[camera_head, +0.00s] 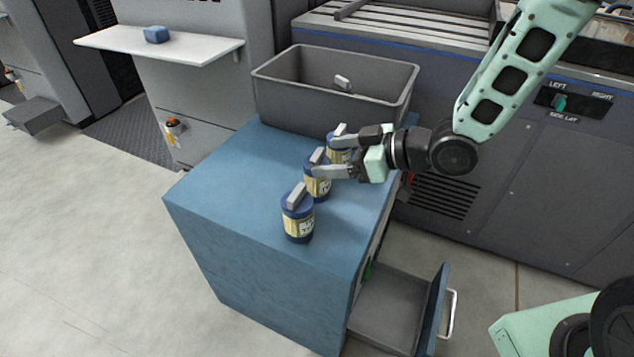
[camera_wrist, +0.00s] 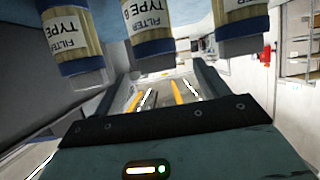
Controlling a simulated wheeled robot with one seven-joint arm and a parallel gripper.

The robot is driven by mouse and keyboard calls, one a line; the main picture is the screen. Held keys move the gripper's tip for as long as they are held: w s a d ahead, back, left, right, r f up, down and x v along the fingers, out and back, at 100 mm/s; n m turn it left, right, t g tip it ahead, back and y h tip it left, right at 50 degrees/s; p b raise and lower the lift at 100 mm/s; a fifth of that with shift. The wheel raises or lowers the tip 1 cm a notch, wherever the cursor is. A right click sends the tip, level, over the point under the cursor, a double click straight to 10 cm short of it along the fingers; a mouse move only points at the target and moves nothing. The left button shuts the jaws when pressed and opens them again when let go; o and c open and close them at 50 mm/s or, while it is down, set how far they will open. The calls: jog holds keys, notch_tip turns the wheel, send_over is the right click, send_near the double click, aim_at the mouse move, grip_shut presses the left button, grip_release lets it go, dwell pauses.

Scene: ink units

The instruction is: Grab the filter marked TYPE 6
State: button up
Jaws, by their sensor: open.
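Three dark blue filters with cream labels and grey top handles stand in a row on the blue cabinet (camera_head: 230,205): a near filter (camera_head: 297,222), a middle filter (camera_head: 317,188) and a far filter (camera_head: 338,153). My gripper (camera_head: 325,156) is open and empty, its fingers near the tops of the middle and far filters. In the wrist view the filters hang upside down. The middle filter (camera_wrist: 150,30) lines up between the fingers and its label seems to read TYPE 6, the digit small. The left filter (camera_wrist: 72,38) shows only TYPE; the right filter's label (camera_wrist: 240,8) is cut off.
A grey bin (camera_head: 330,105) with a small grey piece inside stands at the cabinet's back. An open drawer (camera_head: 395,305) juts out at the front right. A white shelf (camera_head: 190,47) holds a blue block (camera_head: 157,34). The cabinet top's left side is clear.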

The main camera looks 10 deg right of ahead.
aim_at(320, 159)
jog(key=x, duration=0.2)
jog(key=b+x, duration=0.1)
jog(key=x, duration=0.3)
jog(key=shift+w+f+b, duration=0.15)
jog(key=shift+f+b, duration=0.2)
jog(key=shift+b, duration=0.05)
jog(key=c, duration=1.1)
